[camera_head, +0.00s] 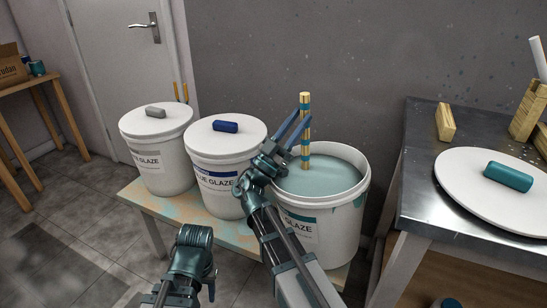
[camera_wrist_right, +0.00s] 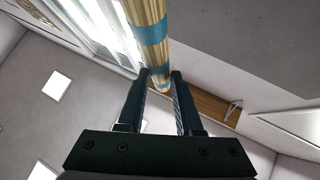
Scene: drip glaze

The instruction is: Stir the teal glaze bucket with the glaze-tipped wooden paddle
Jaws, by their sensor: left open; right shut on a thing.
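The teal glaze bucket (camera_head: 322,236) is the rightmost of the white buckets and is open, with teal glaze (camera_head: 325,181) inside. The wooden paddle (camera_head: 305,101), banded in teal, stands nearly upright with its lower end hidden in the glaze. My right gripper (camera_head: 298,128) is shut on the paddle above the bucket. In the right wrist view the paddle (camera_wrist_right: 152,38) passes between the two fingers (camera_wrist_right: 160,85). My left gripper (camera_head: 196,284) is low at the front, left of the bucket, open and apart from it.
Two lidded buckets, one with a grey handle (camera_head: 155,113) and one with a blue handle (camera_head: 225,126), share the low bench (camera_head: 187,215). A white lid with a teal handle (camera_head: 508,176) lies on the metal table (camera_head: 418,160) at right. The wall is close behind.

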